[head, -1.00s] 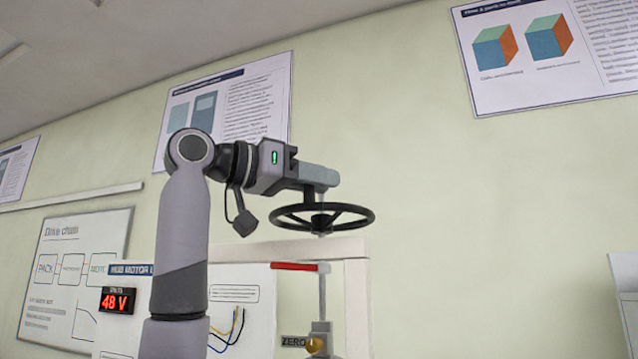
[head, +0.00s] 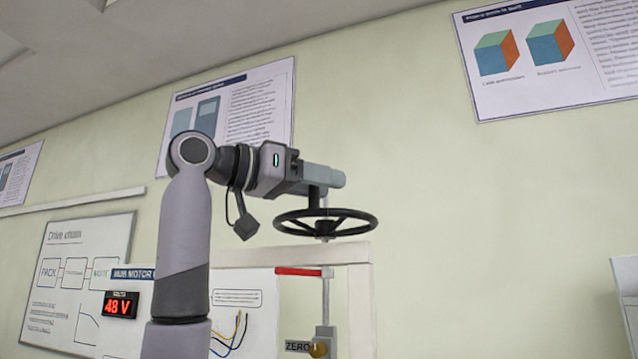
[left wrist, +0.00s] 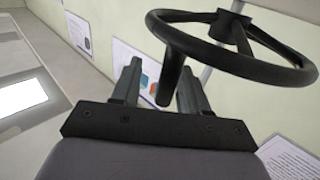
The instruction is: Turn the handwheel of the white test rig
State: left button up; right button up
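The black handwheel (head: 361,216) lies flat on top of the white test rig (head: 355,254). A black crank handle (head: 314,197) stands up from its rim. My left gripper (head: 325,177) is just above the wheel at this handle. In the left wrist view, the handle (left wrist: 169,82) is between the two fingers of my left gripper (left wrist: 158,85). A gap shows between the handle and the left finger, so the gripper is open around it; the handle looks close to the right finger. The wheel (left wrist: 255,66) fills the upper right there. My right gripper is out of view.
A red lever (head: 298,271) and a ZERO label (head: 297,346) are on the rig below the wheel. A 48 V display (head: 121,305) is on the rig's panel. Wall posters (head: 228,120) hang behind. Space right of the wheel looks clear up to a grey-white object (head: 627,290).

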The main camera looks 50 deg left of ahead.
pick_arm(q)
jog(key=b+v, duration=0.1)
jog(key=v, duration=0.6)
